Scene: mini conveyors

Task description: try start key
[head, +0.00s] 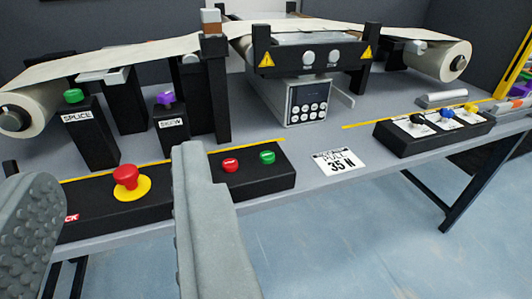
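A long black control box lies along the front edge of the grey table (330,200). On its right part are a small red button (230,165) and a green button (267,157), side by side. Their markings are too small to read, so I cannot tell for certain which is the start key. A red mushroom button on a yellow disc (126,177) stands on the box's left part. My gripper (120,170) is open, with its two grey fingers well apart and nothing held. The right finger hides the middle of the box, left of the small red button. The green button is fully visible.
Behind stand a post with a green knob marked SPLICE (90,130), one with a purple knob (168,122), and a web on rollers with a white keypad unit (306,100). A black box with several coloured knobs (430,132) sits right. A white card (340,161) lies between.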

